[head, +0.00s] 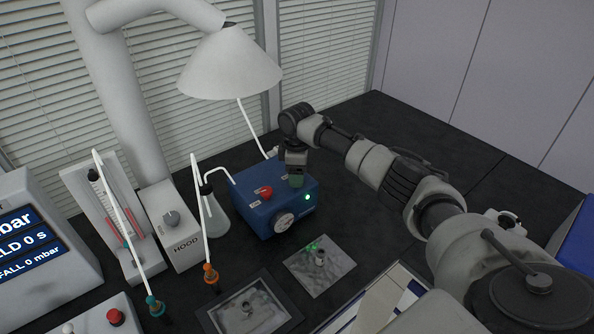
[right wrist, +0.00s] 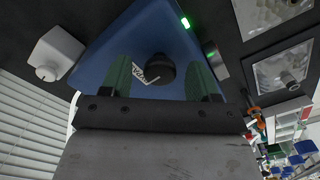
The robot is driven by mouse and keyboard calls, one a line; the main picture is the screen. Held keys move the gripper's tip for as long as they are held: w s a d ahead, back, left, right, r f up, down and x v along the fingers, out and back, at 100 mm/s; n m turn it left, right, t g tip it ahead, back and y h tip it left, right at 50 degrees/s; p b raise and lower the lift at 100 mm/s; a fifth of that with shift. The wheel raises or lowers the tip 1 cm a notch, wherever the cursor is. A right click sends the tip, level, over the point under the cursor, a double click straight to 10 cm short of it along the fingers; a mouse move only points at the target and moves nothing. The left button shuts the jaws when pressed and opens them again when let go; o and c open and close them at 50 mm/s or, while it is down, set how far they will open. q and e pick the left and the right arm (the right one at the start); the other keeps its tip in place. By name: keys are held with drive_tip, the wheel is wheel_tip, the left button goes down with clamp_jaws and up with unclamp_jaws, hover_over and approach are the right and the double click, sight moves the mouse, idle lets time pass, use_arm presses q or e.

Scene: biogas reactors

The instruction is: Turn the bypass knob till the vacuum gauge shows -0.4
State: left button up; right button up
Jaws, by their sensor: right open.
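The blue vacuum pump (head: 250,208) stands on the dark bench in the middle of the head view. Its round white vacuum gauge (head: 284,222) is on the front face, too small to read. My right gripper (head: 296,180) points down over the top right of the pump and hides the knob there in that view. In the right wrist view, the black bypass knob (right wrist: 160,69) sits between the two green fingers of my right gripper (right wrist: 161,72), which are open with a gap on each side. A white marking is partly visible beside the knob. My left gripper is not in view.
A red knob (head: 265,192) and a lit green lamp (head: 307,197) are on the pump. A flask (head: 213,218) with a hose stands left of it, near the HOOD box (head: 172,228). Plates with small fittings (head: 320,267) lie in front. The bench behind the pump on the right is clear.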

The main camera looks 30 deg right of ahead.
drive_tip(key=shift+c, duration=0.7)
drive_tip(key=c, duration=0.8)
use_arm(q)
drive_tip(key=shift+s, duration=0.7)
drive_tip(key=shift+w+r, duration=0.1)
use_arm(e)
drive_tip(key=shift+n, duration=0.3)
